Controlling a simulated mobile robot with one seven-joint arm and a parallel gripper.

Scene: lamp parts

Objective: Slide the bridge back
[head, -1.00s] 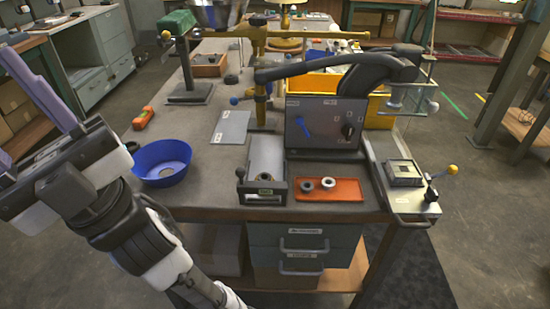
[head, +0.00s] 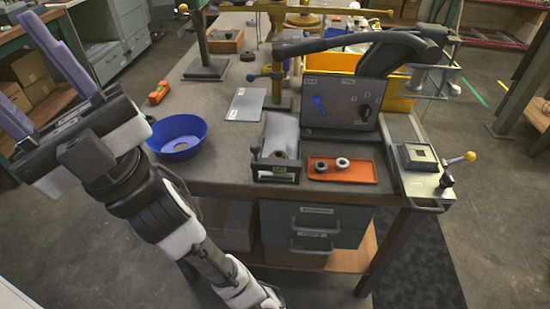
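My gripper (head: 18,62) is at the left edge, in front of and left of the workbench (head: 225,165). Its two purple fingers are well apart with nothing seen between them; one is partly cut off by the frame. I cannot tell for sure which part is the bridge. A dark curved arm (head: 330,41) spans above the bench from a brass post (head: 277,85) to a black housing (head: 402,50). A brass bar (head: 345,13) runs behind it. Below stands a grey panel (head: 345,103) with a blue lever and a black knob. My gripper is apart from all of these.
A blue bowl (head: 178,138), an orange tray (head: 340,170) with two rings, and a black-framed fixture (head: 274,165) stand near the front edge. A grey sheet (head: 246,104) lies flat on the bench.

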